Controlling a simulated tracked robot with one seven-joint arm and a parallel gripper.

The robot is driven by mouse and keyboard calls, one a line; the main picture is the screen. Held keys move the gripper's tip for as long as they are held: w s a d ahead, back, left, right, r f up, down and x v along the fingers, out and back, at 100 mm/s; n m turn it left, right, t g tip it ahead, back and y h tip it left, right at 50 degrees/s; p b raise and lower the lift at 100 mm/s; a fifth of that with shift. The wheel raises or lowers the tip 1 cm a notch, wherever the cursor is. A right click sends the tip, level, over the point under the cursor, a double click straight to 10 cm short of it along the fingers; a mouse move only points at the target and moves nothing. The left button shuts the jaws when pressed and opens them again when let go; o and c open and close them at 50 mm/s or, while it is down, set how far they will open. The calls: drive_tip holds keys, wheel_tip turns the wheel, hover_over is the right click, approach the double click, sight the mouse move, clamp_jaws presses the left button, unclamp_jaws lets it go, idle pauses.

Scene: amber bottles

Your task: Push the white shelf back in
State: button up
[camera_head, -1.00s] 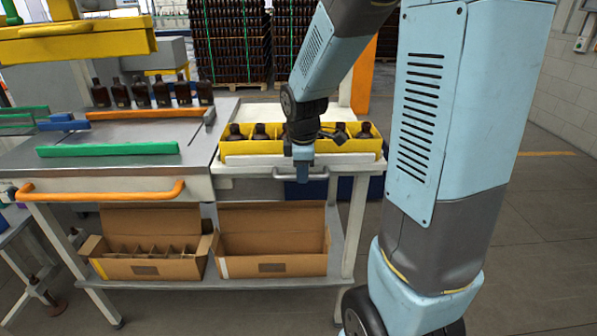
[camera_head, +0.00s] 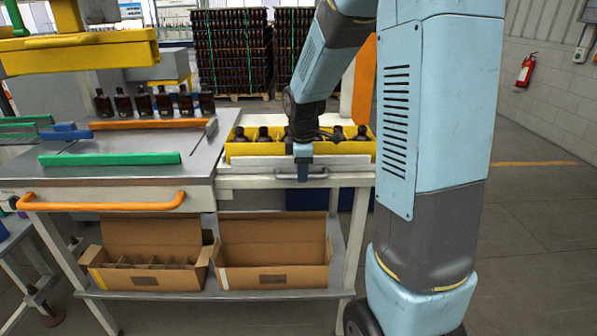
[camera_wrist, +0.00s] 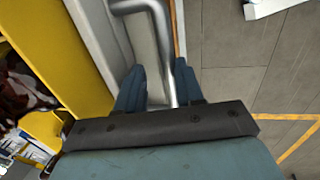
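The white shelf (camera_head: 240,182) is the pull-out at the right side of the workbench, with a grey bar handle (camera_head: 320,175) on its front. In the head view its front stands nearly in line with the bench front; any small gap left is hard to tell. My gripper (camera_head: 303,172) points down at the handle. In the wrist view, the handle (camera_wrist: 163,40) runs between my two fingers (camera_wrist: 158,80). They are apart, with a gap visible on the left finger's side; the right finger is close to the bar, contact unclear.
A yellow crate (camera_head: 245,150) with several amber bottles stands on the shelf. More bottles (camera_head: 163,101) line the bench top at left. Two open cardboard boxes (camera_head: 275,278) sit on the lower rack. The floor (camera_head: 535,220) at right is clear.

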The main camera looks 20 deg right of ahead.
drive_tip(key=shift+o, duration=0.8)
wheel_tip(320, 180, up, 13)
drive_tip(key=s, duration=0.2)
drive_tip(key=shift+s+a+r, duration=0.2)
drive_tip(key=shift+s+a, duration=0.05)
drive_tip(key=shift+a, duration=0.15)
drive_tip(key=s+a+r+m+t, duration=0.1)
drive_tip(key=s+m, duration=0.6)
drive_tip(key=s, duration=0.4)
drive_tip(key=s+a+r+m+t, duration=0.1)
drive_tip(key=s+r+m+t, duration=0.1)
drive_tip(key=s+m, duration=0.5)
drive_tip(key=shift+s+y, duration=0.3)
drive_tip(key=shift+s, duration=2.2)
drive_tip(key=shift+a+r, duration=0.1)
